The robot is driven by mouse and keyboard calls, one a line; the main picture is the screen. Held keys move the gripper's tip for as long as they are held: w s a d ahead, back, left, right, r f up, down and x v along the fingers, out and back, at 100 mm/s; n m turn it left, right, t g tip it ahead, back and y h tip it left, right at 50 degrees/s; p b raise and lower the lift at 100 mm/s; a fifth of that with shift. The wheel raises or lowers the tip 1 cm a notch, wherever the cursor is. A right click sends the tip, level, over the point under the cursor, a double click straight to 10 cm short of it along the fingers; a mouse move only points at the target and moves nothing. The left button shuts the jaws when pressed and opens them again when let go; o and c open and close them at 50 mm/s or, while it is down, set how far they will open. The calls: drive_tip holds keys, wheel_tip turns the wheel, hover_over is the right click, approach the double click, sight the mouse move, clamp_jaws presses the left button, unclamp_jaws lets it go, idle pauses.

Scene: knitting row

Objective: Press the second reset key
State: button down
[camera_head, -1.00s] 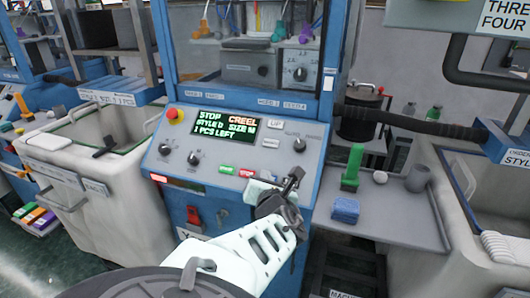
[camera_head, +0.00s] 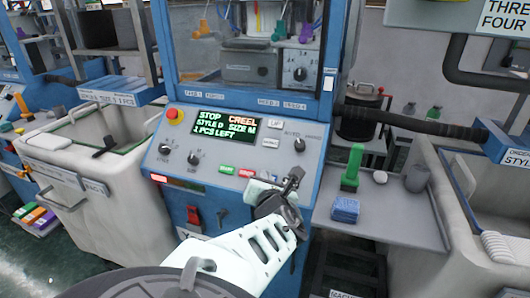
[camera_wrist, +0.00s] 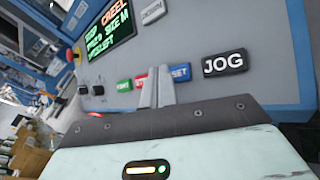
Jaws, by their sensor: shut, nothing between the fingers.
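The blue key (camera_wrist: 181,73), its visible lettering ending in "SET", is in the row on the grey control panel (camera_head: 235,150). A green key (camera_wrist: 124,86) and a red key (camera_wrist: 140,79) are left of it, and a black JOG key (camera_wrist: 225,63) is right. My gripper (camera_wrist: 156,88) is shut and empty. Its fingers overlap the red key and the left part of the blue key in the wrist view. I cannot tell whether they touch the panel. In the head view my gripper (camera_head: 262,187) hides the blue key; the green key (camera_head: 227,168) and red key (camera_head: 246,172) show.
The lit display (camera_head: 225,127) reads STOP, CREEL, 1 PCS LEFT. A red stop button (camera_head: 174,114) and knobs are on the panel. A grey side shelf (camera_head: 385,215) holds a green object (camera_head: 352,168) and a blue block (camera_head: 345,210). A pale bin (camera_head: 105,200) stands left.

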drive_tip(key=shift+f, duration=0.1)
drive_tip(key=shift+w+d+f, duration=0.1)
drive_tip(key=shift+w+f, duration=0.1)
drive_tip(key=shift+w, duration=0.05)
drive_tip(key=shift+w+d+f, duration=0.1)
drive_tip(key=shift+w+f, duration=0.1)
drive_tip(key=shift+f, duration=0.1)
idle(0.9)
drive_tip(key=shift+r, duration=0.1)
drive_tip(key=shift+s+a+r+p, duration=0.2)
drive_tip(key=shift+s+r+p, duration=0.15)
drive_tip(key=shift+s+r, duration=0.2)
drive_tip(key=shift+w, duration=0.1)
drive_tip(key=s+r+p, duration=0.1)
drive_tip(key=r, duration=0.1)
drive_tip(key=s+a+r+p, duration=0.1)
drive_tip(key=s+r+p, duration=0.1)
idle(0.6)
drive_tip(key=shift+f, duration=0.1)
idle(0.4)
